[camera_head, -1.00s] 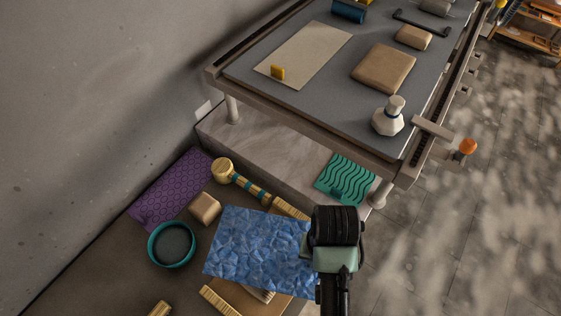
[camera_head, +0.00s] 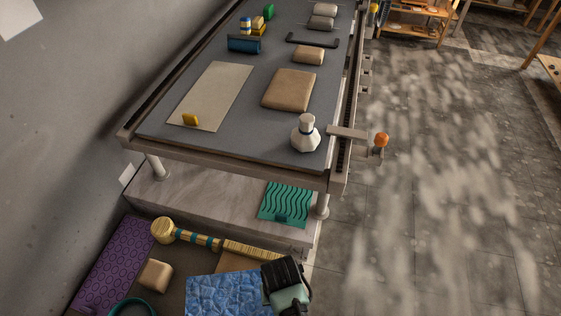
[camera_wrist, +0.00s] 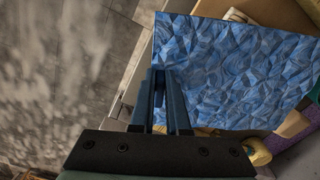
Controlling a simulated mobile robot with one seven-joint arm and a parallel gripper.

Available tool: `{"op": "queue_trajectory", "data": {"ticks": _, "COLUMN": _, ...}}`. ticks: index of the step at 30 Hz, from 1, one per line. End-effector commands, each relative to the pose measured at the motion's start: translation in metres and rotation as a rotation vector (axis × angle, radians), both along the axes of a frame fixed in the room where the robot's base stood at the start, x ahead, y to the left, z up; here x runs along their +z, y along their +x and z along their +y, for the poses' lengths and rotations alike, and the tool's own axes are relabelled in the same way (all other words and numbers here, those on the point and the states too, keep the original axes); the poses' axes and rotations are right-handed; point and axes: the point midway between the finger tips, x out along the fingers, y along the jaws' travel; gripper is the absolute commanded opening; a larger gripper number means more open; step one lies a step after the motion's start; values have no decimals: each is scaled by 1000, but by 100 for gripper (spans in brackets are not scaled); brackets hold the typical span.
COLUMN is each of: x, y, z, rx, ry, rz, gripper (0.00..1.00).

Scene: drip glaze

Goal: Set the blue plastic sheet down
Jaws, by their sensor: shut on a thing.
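The blue plastic sheet (camera_head: 222,294) is a flat, crinkle-patterned sheet at the bottom of the head view. My gripper (camera_head: 284,285) is at its right edge, and its fingers are hidden there by the wrist. In the wrist view the sheet (camera_wrist: 235,75) stretches out ahead and to the right. My gripper (camera_wrist: 168,85) is shut on the sheet's near left edge there. The sheet covers part of the things under it, and I cannot tell whether it touches them.
A grey-topped table (camera_head: 235,134) stands beyond, with a white bottle (camera_head: 305,134). Floor (camera_head: 430,200) is clear at right.

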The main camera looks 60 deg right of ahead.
Motion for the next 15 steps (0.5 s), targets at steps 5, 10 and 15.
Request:
{"op": "queue_trajectory", "data": {"ticks": 5, "x": -1, "y": 1, "z": 0, "rx": 0, "ry": -1, "rz": -1, "gripper": 0}}
{"op": "queue_trajectory", "data": {"ticks": 10, "x": -4, "y": 0, "z": 0, "rx": 0, "ry": -1, "rz": -1, "gripper": 0}}
{"op": "queue_trajectory", "data": {"ticks": 15, "x": -9, "y": 1, "z": 0, "rx": 0, "ry": 0, "rz": -1, "gripper": 0}}
